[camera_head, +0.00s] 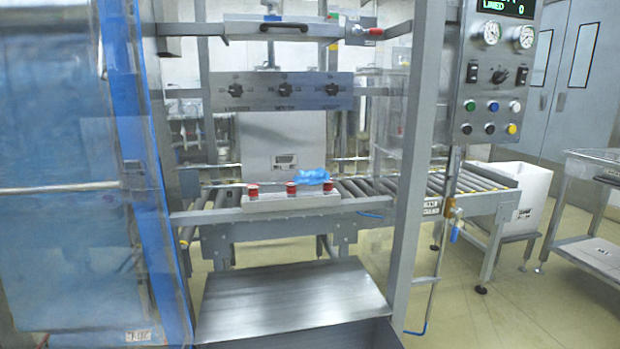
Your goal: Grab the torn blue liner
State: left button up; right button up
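A small crumpled piece of bright blue liner (313,177) lies at the roller conveyor inside the machine frame. A large translucent blue sheet (70,200) hangs at the left side of the picture. Neither of my grippers is in view.
The roller conveyor (380,188) runs across behind the frame's upright post (425,150). A control panel (495,75) stands at the right. A white bin (535,190) and a steel cart (590,255) are beyond. A steel plate (290,300) slopes in front, with open floor at right.

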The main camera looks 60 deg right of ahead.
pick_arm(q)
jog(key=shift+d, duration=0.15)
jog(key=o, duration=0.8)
